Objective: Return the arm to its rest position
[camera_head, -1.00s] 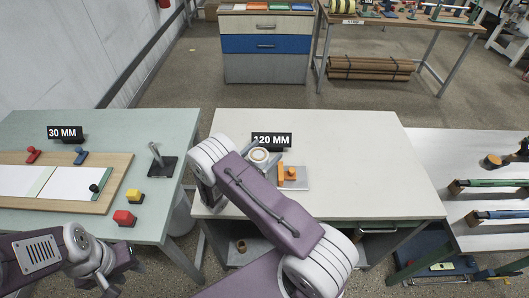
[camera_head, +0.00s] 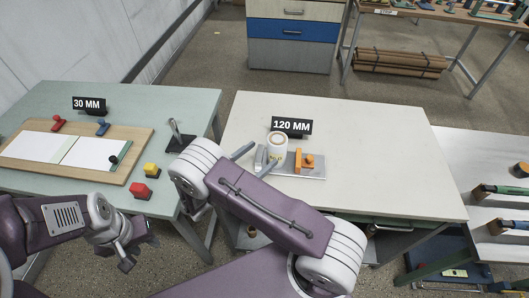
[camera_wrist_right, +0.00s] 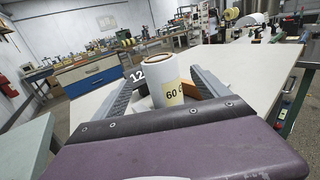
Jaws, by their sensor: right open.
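My right arm reaches across the pale right-hand table (camera_head: 390,150). Its gripper (camera_head: 262,154) is open near a white paper roll (camera_head: 277,143). In the right wrist view the roll (camera_wrist_right: 168,80) stands upright with a brown core and a yellow label reading "60". It shows between the two spread fingers there; I cannot tell whether they touch it. My left gripper (camera_head: 138,252) hangs at the front of the green table, apart from the things on it; whether it is open or shut is unclear.
A "120 MM" sign (camera_head: 291,126) and an orange piece on a metal plate (camera_head: 313,170) stand close to the roll. The green table (camera_head: 150,98) holds a wooden board (camera_head: 130,152), a "30 MM" sign (camera_head: 89,104), and red and yellow blocks. The right table's far side is clear.

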